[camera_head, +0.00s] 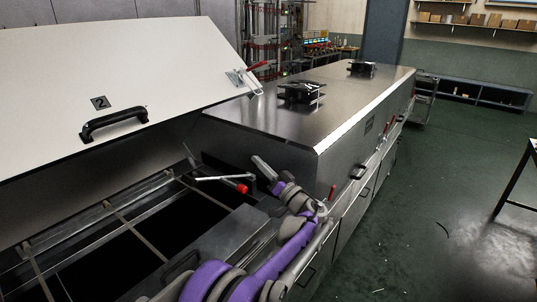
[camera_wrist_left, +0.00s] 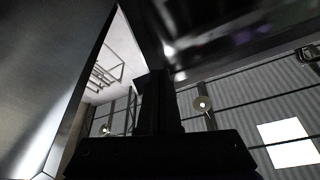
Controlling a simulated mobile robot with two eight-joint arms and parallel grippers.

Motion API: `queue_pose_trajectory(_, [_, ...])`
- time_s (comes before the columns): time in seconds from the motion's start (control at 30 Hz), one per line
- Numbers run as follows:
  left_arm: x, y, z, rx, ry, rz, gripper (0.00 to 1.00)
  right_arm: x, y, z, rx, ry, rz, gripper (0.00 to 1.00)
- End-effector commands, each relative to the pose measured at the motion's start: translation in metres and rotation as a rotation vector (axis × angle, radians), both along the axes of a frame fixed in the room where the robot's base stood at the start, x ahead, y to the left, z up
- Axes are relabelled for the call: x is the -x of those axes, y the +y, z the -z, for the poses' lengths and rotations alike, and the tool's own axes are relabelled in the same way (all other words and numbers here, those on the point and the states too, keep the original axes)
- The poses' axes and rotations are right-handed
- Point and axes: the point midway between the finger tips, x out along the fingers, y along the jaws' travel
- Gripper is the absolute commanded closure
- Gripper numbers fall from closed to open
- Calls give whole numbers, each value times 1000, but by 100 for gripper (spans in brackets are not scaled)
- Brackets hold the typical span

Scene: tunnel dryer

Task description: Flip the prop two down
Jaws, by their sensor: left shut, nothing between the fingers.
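The raised white lid (camera_head: 70,75) carries a plate marked 2 (camera_head: 99,102) and a black handle (camera_head: 113,122). Below its right side, a pale rod with a red end (camera_head: 222,179), which looks like prop two, lies nearly level over the open bay's edge. Its far end is hard to make out. My left gripper (camera_head: 260,163) is shut and empty, just right of the red end and slightly above it; I cannot tell whether they touch. In the left wrist view its dark fingers (camera_wrist_left: 160,105) point up, with no prop visible. My right gripper is out of view.
The open bay has a metal grid (camera_head: 128,222). A closed steel cover (camera_head: 335,95) with dark fittings stands beyond it. The green floor (camera_head: 415,215) at right is mostly clear.

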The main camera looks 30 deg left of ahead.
Motion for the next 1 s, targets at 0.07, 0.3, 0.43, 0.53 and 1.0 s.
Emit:
queue_pose_trajectory(0.07, [12,1,10,5,-72,-2,100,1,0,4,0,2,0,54])
queue_pose_trajectory(0.3, [40,3,40,23,-298,-1,100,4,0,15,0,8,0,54])
queue_pose_trajectory(0.43, [53,4,57,32,-419,-1,100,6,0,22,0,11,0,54])
queue_pose_trajectory(0.53, [60,5,71,39,-503,-1,100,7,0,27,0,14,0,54])
queue_pose_trajectory(1.0, [76,6,113,52,-670,0,100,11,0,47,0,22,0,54])
